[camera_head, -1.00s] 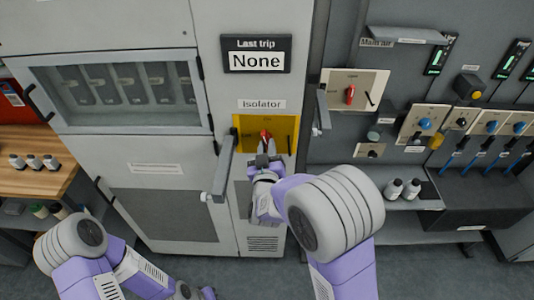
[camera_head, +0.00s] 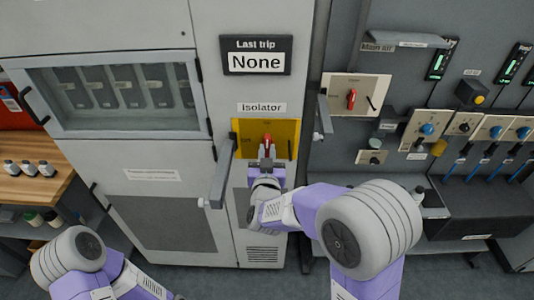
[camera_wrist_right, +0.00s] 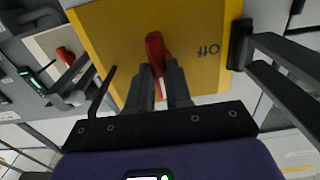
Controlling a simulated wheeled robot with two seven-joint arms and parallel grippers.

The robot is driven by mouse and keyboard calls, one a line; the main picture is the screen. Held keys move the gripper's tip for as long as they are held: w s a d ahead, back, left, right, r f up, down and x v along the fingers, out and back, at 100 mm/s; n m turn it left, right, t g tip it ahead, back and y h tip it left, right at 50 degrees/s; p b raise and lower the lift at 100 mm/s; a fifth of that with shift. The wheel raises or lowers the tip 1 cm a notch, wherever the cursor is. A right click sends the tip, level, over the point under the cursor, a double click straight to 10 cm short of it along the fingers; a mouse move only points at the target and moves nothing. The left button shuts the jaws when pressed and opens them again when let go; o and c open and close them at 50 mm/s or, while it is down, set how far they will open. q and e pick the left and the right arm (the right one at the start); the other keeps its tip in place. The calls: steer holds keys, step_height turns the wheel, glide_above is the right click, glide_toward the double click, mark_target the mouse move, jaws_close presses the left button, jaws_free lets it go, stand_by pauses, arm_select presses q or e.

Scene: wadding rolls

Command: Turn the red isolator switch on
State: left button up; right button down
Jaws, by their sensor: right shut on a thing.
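The red isolator switch (camera_head: 267,139) is a small red handle on a yellow plate (camera_head: 287,126), under the "Isolator" label on the grey cabinet. The handle looks about upright in the head view. In the right wrist view the handle (camera_wrist_right: 154,48) stands out from the yellow plate (camera_wrist_right: 112,32), with the word "Off" (camera_wrist_right: 208,50) beside it. My right gripper (camera_head: 267,152) is shut on the handle from below. Its two fingers (camera_wrist_right: 160,78) lie on either side of the handle, hiding its lower part. My left arm shows at the lower left, its gripper out of frame.
A grey door handle (camera_head: 221,172) stands out just left of the yellow plate. A second red switch (camera_head: 351,99) sits on a beige plate to the right. A "Last trip" sign (camera_head: 256,55) reads None. Blue-knobbed valves line the right wall.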

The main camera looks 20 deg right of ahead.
steer(key=c, duration=1)
jaws_free()
steer(key=shift+c, duration=0.2)
steer(key=v, duration=0.7)
steer(key=shift+s+p, duration=0.3)
steer(key=shift+a, duration=0.1)
